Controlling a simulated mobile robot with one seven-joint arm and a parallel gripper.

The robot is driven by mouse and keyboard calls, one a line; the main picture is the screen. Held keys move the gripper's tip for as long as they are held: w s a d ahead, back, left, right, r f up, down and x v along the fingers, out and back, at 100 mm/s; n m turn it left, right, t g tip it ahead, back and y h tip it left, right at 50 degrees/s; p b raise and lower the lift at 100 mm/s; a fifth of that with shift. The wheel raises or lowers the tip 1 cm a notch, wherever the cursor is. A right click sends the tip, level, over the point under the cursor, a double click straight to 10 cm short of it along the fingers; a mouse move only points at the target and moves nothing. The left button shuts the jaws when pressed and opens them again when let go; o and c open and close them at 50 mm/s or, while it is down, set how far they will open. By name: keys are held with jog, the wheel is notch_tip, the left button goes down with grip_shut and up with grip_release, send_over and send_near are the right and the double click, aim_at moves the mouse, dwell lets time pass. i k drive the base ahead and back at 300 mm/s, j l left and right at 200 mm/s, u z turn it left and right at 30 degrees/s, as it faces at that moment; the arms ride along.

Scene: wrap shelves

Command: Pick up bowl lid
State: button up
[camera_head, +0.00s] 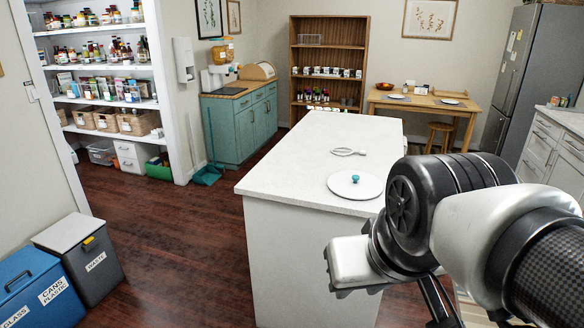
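The bowl lid (344,187) looks like a round, flat white disc with a small teal knob (355,179) in the middle. It lies on the white top of the kitchen island (300,165), near its front right part. My arm stands large at the right of the view, in front of the island's right side, and hides part of it. My gripper (440,312) is only partly in view at the bottom edge, below and to the right of the lid and apart from it. Its fingertips are cut off, so its opening cannot be seen.
White tongs or a similar tool (348,152) lie behind the lid on the island. The island's left part is clear. Two bins, a grey one (80,262) and a blue one (38,290), stand at the lower left. Open dark wood floor (180,230) lies between them and the island.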

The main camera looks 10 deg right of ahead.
aim_at(352, 185)
jog(key=j+z, duration=0.5)
jog(key=z, duration=0.15)
jog(key=i+j, duration=0.1)
jog(key=i+j+z, duration=0.1)
jog(key=z, duration=0.35)
jog(key=i+j+z, duration=0.2)
jog(key=z, duration=4.55)
jog(key=u, duration=3.1)
